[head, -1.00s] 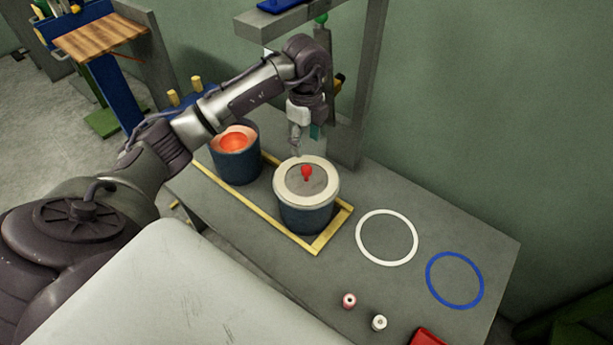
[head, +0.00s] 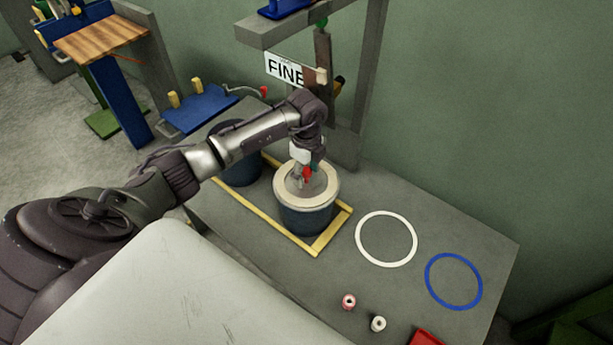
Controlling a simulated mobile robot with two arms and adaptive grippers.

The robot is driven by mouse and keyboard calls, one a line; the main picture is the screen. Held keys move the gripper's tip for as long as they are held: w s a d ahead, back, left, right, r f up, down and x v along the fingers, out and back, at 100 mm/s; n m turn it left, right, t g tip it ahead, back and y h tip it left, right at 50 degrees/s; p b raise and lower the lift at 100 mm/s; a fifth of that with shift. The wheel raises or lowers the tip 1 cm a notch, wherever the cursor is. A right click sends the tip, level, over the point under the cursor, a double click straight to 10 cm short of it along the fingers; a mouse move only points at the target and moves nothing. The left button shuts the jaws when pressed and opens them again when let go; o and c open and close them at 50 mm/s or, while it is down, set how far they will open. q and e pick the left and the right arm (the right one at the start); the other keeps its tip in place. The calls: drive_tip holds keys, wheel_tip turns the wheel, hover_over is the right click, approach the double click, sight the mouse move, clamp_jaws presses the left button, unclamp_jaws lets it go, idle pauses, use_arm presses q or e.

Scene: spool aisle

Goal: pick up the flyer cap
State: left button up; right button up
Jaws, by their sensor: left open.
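The flyer cap (head: 325,190) is a pale disc with a grey middle and a red knob (head: 307,174). It lies on top of a dark blue can (head: 305,218) inside a yellow frame on the bench. My left gripper (head: 306,178) is over the cap from above, open, with its fingers at the red knob. The fingers partly hide the knob, and I cannot tell whether they touch it. My right gripper is not in view.
A second dark can (head: 240,170) stands behind my left arm. A white ring (head: 359,240) and a blue ring (head: 428,281) lie flat to the right. Two small spools (head: 378,324) and a red object (head: 427,338) are near the front. A grey post (head: 368,80) rises behind.

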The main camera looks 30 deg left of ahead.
use_arm(q)
drive_tip(key=shift+c, duration=0.2)
clamp_jaws()
drive_tip(key=shift+r, duration=0.2)
